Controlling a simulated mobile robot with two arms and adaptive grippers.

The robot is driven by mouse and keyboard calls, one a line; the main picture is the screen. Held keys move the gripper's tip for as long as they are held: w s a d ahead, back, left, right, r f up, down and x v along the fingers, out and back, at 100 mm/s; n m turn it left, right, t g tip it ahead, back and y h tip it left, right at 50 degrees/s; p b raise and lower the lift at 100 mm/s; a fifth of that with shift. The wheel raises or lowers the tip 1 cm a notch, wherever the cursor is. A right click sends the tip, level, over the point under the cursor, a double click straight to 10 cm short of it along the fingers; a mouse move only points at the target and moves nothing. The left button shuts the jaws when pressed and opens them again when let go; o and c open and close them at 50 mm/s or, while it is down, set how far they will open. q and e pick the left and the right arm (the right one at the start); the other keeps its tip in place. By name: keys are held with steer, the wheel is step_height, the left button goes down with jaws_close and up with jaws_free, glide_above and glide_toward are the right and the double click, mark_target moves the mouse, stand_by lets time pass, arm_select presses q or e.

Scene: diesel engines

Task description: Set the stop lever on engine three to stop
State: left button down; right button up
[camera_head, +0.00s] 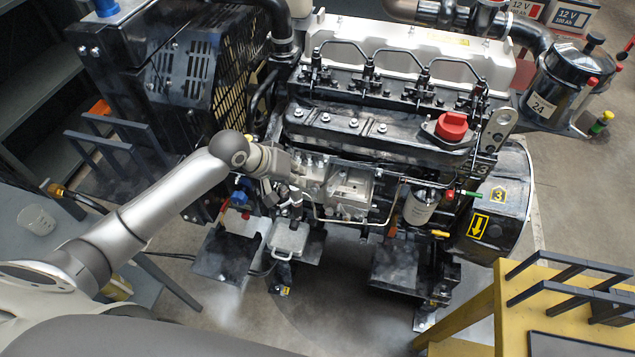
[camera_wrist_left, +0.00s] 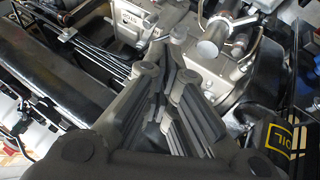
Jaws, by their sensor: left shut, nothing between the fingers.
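Engine three (camera_head: 400,130) fills the middle of the head view, with a yellow "3" label (camera_head: 497,194) on its right end. A grey metal pump housing (camera_head: 350,190) sits on its near side. I cannot make out the stop lever for certain; it may be hidden by my gripper. My left gripper (camera_head: 290,165) reaches in from the left and is close to the housing's left end. In the left wrist view the fingers (camera_wrist_left: 165,72) are shut and empty, in front of grey metal housing (camera_wrist_left: 155,30). I cannot tell whether they touch it. My right gripper is not in view.
A black radiator guard (camera_head: 190,70) stands at the left. A yellow stand (camera_head: 480,320) is at the lower right. A dark label reading "OIL" (camera_wrist_left: 283,140) is beside the gripper.

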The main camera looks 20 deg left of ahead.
mark_target(318, 184)
arm_select(q)
steer(key=shift+f, duration=0.1)
steer(key=shift+p+x, duration=0.4)
steer(key=shift+x, duration=4.6)
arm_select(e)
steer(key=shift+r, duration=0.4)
arm_select(q)
steer(key=shift+d, duration=0.1)
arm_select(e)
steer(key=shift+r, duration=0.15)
